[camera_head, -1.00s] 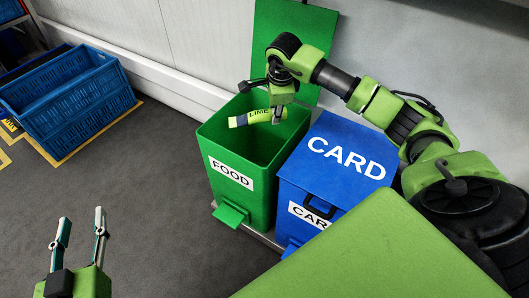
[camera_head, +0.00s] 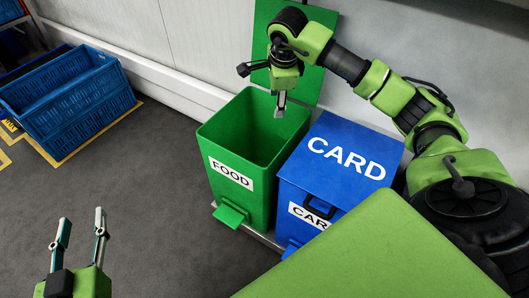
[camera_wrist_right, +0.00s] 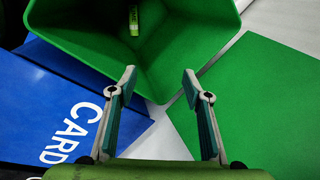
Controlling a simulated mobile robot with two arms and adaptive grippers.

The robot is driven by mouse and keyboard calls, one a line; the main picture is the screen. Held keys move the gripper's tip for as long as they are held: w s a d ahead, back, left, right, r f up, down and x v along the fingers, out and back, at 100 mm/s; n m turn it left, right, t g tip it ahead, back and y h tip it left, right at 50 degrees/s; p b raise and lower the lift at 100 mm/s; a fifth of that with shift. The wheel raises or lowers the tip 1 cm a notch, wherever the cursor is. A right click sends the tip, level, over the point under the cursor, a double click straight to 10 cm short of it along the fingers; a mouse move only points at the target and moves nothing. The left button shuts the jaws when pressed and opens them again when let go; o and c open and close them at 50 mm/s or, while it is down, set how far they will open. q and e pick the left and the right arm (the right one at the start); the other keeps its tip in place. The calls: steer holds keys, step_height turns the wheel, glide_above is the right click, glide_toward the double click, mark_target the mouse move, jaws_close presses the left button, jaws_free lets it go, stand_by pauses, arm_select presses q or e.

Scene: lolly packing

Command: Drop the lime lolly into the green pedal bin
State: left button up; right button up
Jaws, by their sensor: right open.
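The green pedal bin (camera_head: 228,158), labelled FOOD, stands with its lid (camera_head: 266,40) raised against the wall. The lime lolly (camera_wrist_right: 133,21) lies down inside the bin in the right wrist view; it is hidden by the bin walls in the head view. My right gripper (camera_head: 280,112) is above the back right part of the bin. Its two fingers (camera_wrist_right: 159,82) are spread apart and empty in the right wrist view. My left gripper (camera_head: 80,222) is at the lower left of the head view, open and empty, far from the bin.
A blue bin (camera_head: 338,150) labelled CARD, with its lid shut, stands right beside the green bin. A blue crate (camera_head: 75,100) sits on the floor at the left by the wall. A green surface (camera_head: 375,250) fills the lower right. Grey floor between is clear.

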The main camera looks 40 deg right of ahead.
steer(key=v, duration=0.5)
steer(key=shift+r, duration=0.15)
